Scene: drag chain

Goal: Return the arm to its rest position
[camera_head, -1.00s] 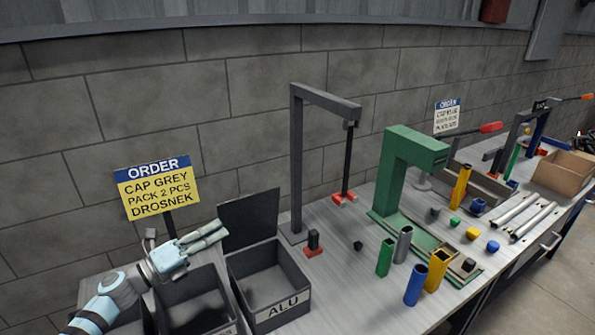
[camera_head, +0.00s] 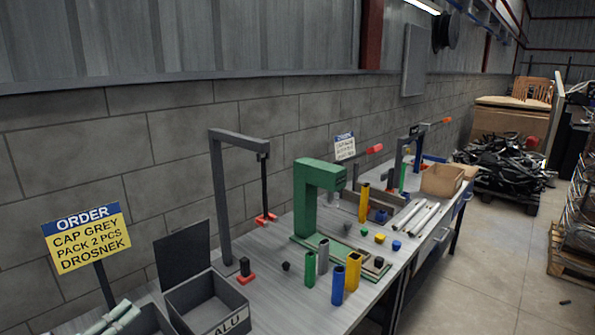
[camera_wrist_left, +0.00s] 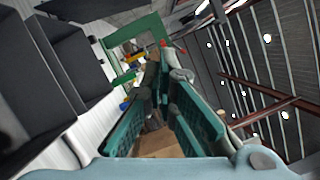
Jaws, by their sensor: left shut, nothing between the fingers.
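My left gripper (camera_head: 112,322) shows only in part at the bottom left edge of the head view, pale and grey, over the dark bins. The rest of that arm is out of the frame. In the left wrist view its teal fingers (camera_wrist_left: 160,75) run close together with nothing held between them. My right arm and gripper are in neither view.
A bin marked ALU (camera_head: 208,305) stands beside the gripper, with an order sign (camera_head: 87,238) behind it. A green press (camera_head: 308,200), a grey stand (camera_head: 221,190) and several coloured tubes (camera_head: 338,284) stand on the bench.

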